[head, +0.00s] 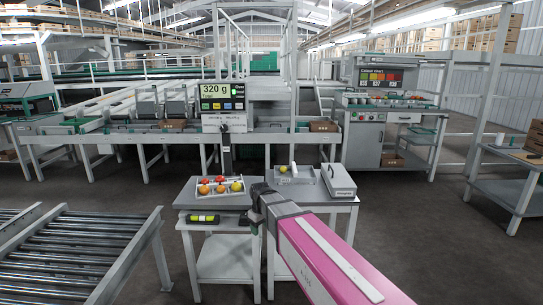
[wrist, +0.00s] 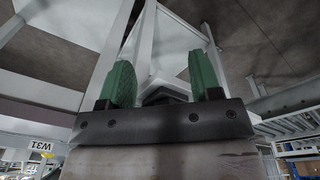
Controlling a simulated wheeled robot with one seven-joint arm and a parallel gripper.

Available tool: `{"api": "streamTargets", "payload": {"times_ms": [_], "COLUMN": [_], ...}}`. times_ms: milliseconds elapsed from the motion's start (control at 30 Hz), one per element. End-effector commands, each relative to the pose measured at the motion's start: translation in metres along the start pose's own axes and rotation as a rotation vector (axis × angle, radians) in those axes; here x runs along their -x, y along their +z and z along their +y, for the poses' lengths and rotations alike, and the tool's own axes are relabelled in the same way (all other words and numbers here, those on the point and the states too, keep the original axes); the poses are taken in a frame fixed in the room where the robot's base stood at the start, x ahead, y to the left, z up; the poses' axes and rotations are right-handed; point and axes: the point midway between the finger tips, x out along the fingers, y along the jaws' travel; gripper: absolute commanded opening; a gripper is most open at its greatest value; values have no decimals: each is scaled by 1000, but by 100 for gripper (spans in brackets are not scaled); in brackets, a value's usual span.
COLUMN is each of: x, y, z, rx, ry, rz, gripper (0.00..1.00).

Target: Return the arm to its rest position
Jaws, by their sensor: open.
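My arm, with a pink link, reaches forward from the bottom right of the head view and ends in a dark wrist in front of the two small tables. In the wrist view my gripper (wrist: 161,62) has its two green fingers spread apart with nothing between them. The fingertips are hard to make out in the head view. Red, orange and yellow tomatoes (head: 220,186) sit in a white tray on the left table (head: 198,206). A yellow fruit (head: 283,169) lies in a shallow tray (head: 302,179) on the right table.
A scale display (head: 222,91) reads 320 g above the left table. A grey box (head: 339,180) stands on the right table. A yellow-green item (head: 203,218) lies at the left table's front. A roller conveyor (head: 85,250) is at left. Open floor (head: 430,230) lies at right.

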Motion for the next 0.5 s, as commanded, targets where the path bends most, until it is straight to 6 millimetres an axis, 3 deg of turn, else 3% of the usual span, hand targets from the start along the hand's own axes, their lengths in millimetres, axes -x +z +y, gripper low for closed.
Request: {"api": "streamTargets", "payload": {"times_ms": [33, 100, 400, 500], "x": [-8, -18, -51, -57], "y": [31, 63, 198, 232], "z": [10, 25, 61, 66], "rx": [-65, -156, -540, -641], "ry": [-2, -4, -10, -12], "rz": [-10, -20, -62, -73], "gripper": [58, 58, 58, 58]}}
